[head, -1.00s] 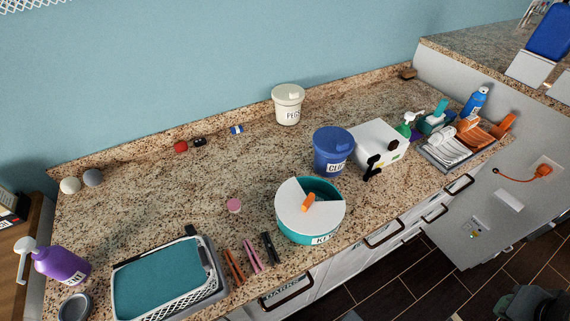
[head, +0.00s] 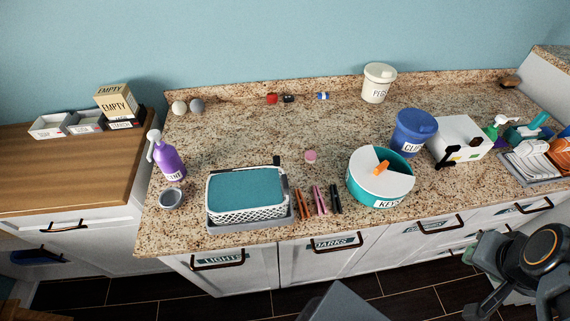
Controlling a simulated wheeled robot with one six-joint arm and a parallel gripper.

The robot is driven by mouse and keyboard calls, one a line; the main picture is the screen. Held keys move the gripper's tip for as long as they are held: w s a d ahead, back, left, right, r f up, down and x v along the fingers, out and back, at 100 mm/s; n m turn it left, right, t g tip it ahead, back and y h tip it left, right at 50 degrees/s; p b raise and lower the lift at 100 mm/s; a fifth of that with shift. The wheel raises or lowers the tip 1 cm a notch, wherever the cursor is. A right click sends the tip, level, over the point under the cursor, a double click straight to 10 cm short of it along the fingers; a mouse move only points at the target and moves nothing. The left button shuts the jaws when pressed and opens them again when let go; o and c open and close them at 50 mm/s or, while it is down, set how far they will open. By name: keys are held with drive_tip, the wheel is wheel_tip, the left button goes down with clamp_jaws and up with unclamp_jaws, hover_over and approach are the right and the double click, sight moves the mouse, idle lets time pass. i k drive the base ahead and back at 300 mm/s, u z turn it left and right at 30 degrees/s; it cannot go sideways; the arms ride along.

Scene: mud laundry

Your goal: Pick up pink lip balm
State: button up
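The pink lip balm (head: 310,156) is a small round pink tin lying flat on the granite counter (head: 235,138), near its middle. It is left of the teal tub marked KEYS (head: 352,188) and behind several clothes pegs. Nothing covers it. Part of my dark arm shows at the lower right, in front of the counter and well away from the lip balm. My gripper's fingers cannot be made out in this view.
A teal-lined basket (head: 247,215) and pegs (head: 319,201) stand in front of the lip balm. A blue tub (head: 414,130) and white box (head: 459,139) stand to the right. A purple spray bottle (head: 168,162) is at left.

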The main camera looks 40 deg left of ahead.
sight(311, 155)
drive_tip(key=u, duration=0.6)
drive_tip(key=k, duration=1)
drive_tip(key=u, duration=1.25)
drive_tip(key=i, duration=1)
